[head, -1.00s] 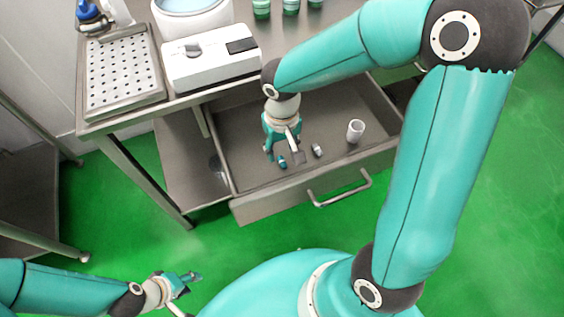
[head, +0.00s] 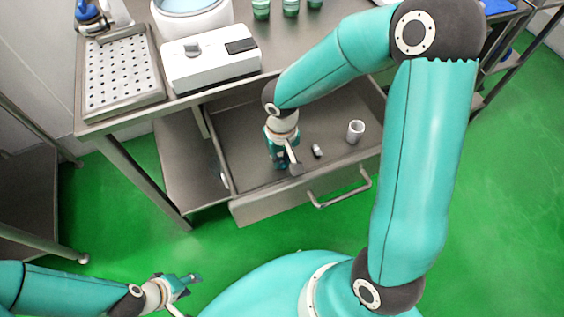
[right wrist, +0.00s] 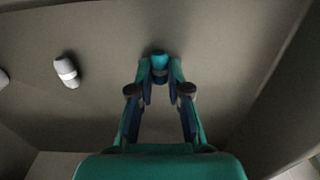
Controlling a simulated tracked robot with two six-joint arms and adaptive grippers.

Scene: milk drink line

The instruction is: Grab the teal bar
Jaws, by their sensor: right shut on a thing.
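My left gripper (head: 187,283) is at the lower left, over the green floor and away from the drawer. Its fingers are too small to tell open from shut.
A small grey-white bar (head: 317,150) lies in the drawer right of my right gripper; it also shows in the right wrist view (right wrist: 67,71). A white cup (head: 355,130) stands further right.

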